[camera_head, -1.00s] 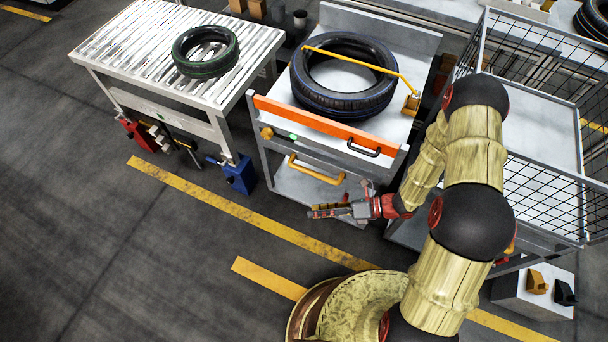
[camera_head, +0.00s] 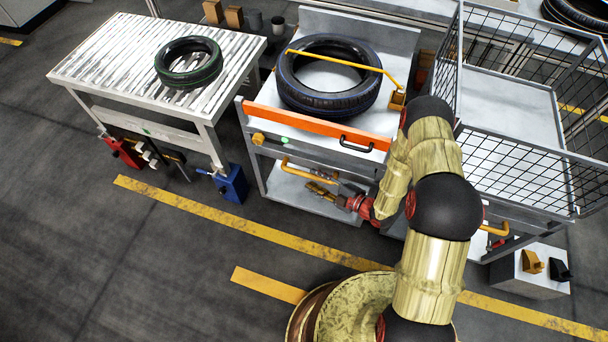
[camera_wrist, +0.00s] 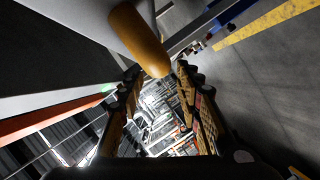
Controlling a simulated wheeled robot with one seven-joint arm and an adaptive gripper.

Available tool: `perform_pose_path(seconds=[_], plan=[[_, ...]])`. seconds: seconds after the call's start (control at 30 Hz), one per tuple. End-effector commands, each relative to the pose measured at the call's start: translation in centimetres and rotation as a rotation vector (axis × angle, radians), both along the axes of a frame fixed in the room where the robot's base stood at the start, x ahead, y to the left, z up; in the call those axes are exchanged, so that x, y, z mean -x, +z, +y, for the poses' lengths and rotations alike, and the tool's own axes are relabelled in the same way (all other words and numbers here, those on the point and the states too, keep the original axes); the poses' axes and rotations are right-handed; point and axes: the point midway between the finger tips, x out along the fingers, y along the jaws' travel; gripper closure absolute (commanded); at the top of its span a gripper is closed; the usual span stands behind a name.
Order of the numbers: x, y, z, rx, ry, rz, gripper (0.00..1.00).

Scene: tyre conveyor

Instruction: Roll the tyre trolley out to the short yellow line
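The tyre trolley (camera_head: 258,170) is a grey frame with an orange bar (camera_head: 315,128) across its front and a black tyre (camera_head: 330,85) on top under a yellow arm. Its yellow pull handle (camera_head: 292,165) is low on the front, partly hidden by my gripper (camera_head: 318,184). My gripper is at the handle's right end. In the wrist view the handle (camera_wrist: 140,40) lies just beyond the parted fingertips (camera_wrist: 160,78); the fingers are open and I cannot tell whether they touch it. The short yellow line (camera_head: 267,285) is on the floor in front, left of my base.
A long yellow line (camera_head: 220,219) runs between trolley and short line. A roller table (camera_head: 75,75) with a green-striped tyre (camera_head: 188,62) stands left, with a blue jack-like block (camera_head: 232,185) below. A wire cage (camera_head: 520,165) and grey box (camera_head: 525,280) stand right.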

Motion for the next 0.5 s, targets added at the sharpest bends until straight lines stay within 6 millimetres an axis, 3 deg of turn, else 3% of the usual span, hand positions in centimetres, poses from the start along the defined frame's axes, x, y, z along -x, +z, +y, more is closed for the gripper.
perform_pose_path(seconds=[0.2,0.5], plan=[[-2.0,-1.0,2.8,0.001,0.005,-0.002,0.66],[-3.4,-1.3,4.3,0.001,0.002,-0.001,0.66]])
